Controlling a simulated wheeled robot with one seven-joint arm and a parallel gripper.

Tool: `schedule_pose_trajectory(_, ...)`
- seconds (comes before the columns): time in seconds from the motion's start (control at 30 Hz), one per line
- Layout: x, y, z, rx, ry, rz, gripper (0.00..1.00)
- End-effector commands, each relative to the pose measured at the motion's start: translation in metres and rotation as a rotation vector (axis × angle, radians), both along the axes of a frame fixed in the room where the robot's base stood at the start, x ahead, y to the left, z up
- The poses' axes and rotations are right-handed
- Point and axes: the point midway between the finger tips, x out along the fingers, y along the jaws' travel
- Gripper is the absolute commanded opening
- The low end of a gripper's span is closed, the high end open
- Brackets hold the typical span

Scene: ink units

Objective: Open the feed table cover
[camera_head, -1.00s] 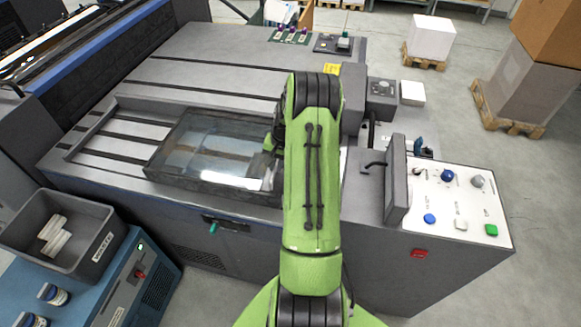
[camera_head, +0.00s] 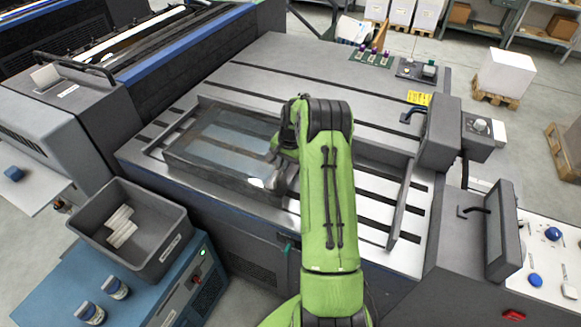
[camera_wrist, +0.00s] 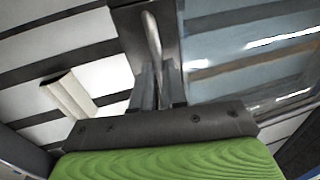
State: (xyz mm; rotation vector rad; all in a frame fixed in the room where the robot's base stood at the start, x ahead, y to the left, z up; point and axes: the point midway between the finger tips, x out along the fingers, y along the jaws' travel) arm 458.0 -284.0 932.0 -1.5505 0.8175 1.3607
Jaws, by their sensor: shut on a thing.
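The feed table cover (camera_head: 215,148) is a flat, see-through panel in a dark frame, lying over the left part of the slotted feed table (camera_head: 375,205). In the wrist view, the clear panel (camera_wrist: 250,55) fills the right side. My gripper (camera_wrist: 155,90) is shut on the cover's pale handle (camera_wrist: 152,38), at the edge of the panel. In the head view, my green arm hides most of the grip. The slotted table to the right of my arm is uncovered. A small cream block (camera_wrist: 68,95) lies on the uncovered slots in the wrist view.
A dark upright panel (camera_head: 505,230) and a white control board (camera_head: 550,255) stand at the right. A grey bin (camera_head: 130,225) with pale rolls is at front left. A grey housing (camera_head: 455,135) borders the table's right side.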

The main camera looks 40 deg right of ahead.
Motion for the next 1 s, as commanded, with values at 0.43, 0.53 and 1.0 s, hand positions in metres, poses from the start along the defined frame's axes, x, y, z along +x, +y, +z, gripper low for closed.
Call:
schedule_pose_trajectory(0.43, 0.0060, 0.0029, 0.0003, 0.001, 0.000, 0.001, 0.00)
schedule_pose_trajectory(0.53, 0.0059, 0.0029, 0.0003, 0.001, 0.000, 0.001, 0.15)
schedule_pose_trajectory(1.0, 0.0051, 0.0019, 0.0036, 0.000, 0.000, 0.000, 0.38)
